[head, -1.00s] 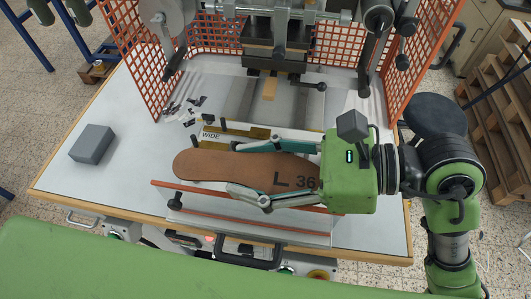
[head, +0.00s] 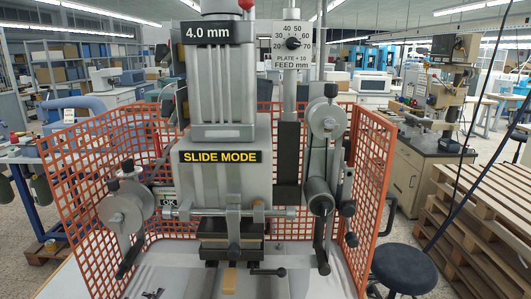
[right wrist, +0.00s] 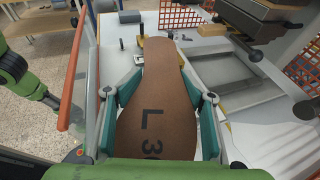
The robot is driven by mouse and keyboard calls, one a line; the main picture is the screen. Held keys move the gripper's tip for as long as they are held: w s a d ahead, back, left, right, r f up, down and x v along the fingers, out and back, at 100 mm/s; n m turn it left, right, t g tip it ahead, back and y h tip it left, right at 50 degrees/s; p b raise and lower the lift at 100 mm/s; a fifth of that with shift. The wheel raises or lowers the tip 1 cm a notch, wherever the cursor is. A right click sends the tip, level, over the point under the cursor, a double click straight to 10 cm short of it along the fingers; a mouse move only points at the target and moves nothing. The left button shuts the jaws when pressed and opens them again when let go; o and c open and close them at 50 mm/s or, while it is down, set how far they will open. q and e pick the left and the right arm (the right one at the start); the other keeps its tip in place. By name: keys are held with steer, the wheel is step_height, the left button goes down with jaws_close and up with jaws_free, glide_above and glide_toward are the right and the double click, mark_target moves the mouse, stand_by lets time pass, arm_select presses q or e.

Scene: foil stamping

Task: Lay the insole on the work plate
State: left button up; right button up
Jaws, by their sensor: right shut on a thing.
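The brown insole (right wrist: 155,110), marked "L 3" with the rest of the mark cut off, is in the right wrist view with its far end pointing up the picture. My right gripper (right wrist: 156,93) is shut on it, with a teal finger along each long side. The insole is over the work area by an orange rail (right wrist: 74,75); I cannot tell whether it touches the surface below. The part of the work plate under it is hidden. The head view is tilted up and shows neither gripper nor insole. My left gripper is not in view.
The stamping press (head: 225,165), marked "SLIDE MODE", fills the middle of the head view. Orange mesh guards (head: 375,175) flank it. A dark stool (head: 402,268) and wooden pallets (head: 480,225) stand right. A grey block (right wrist: 130,17) lies on the table beyond the insole.

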steer(key=w+d+f+m+t, duration=0.1)
steer(key=d, duration=0.3)
steer(key=w+d+f+m+t+h, duration=0.1)
steer(key=d+f, duration=0.1)
steer(key=d, duration=0.3)
steer(key=w+d+f+m+t+h+b, duration=0.1)
steer(key=d+f, duration=0.1)
steer(key=d, duration=0.3)
steer(key=shift+w+d+t, duration=0.25)
steer(key=shift+w+t, duration=0.05)
steer(key=shift+t, duration=0.1)
